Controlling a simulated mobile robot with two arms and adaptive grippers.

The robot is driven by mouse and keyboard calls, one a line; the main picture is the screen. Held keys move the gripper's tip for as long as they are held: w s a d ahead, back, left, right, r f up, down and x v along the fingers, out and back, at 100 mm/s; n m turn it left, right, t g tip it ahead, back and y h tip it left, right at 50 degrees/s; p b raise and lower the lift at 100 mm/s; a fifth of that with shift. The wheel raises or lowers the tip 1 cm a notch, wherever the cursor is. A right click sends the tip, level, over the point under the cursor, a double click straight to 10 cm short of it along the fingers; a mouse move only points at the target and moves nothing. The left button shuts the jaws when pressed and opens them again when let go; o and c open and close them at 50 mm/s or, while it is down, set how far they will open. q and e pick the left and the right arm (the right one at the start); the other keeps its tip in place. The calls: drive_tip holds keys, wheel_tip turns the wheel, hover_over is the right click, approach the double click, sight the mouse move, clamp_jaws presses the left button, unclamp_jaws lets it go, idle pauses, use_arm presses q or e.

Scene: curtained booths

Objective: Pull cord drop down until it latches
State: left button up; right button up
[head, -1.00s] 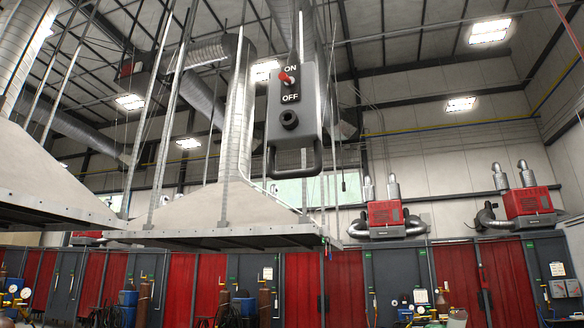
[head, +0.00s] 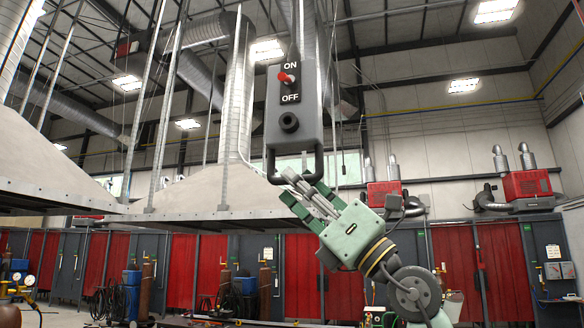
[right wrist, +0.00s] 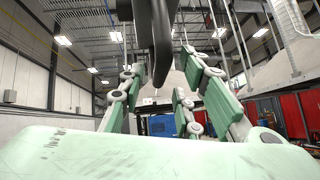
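The cord drop is a grey box (head: 293,95) with a red ON/OFF switch (head: 287,78) and a black knob, hanging in the upper middle of the head view. Its dark U-shaped handle (head: 272,166) hangs below the box. My pale green right gripper (head: 298,192) reaches up from the lower right, its fingertips close to the bottom of the handle. In the right wrist view the handle (right wrist: 155,40) hangs down between the spread fingers of my right gripper (right wrist: 160,80), which is open. Contact cannot be told. My left gripper is not in view.
Pale extraction hoods (head: 205,193) hang behind the cord drop on metal rods. Booths with red curtains (head: 210,265), gas cylinders and hoses line the background. Red machine units (head: 527,184) sit high on the right wall. The air around the handle looks clear.

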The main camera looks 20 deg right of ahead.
drive_tip(key=shift+p+x, duration=0.4)
drive_tip(key=shift+x, duration=0.7)
clamp_jaws()
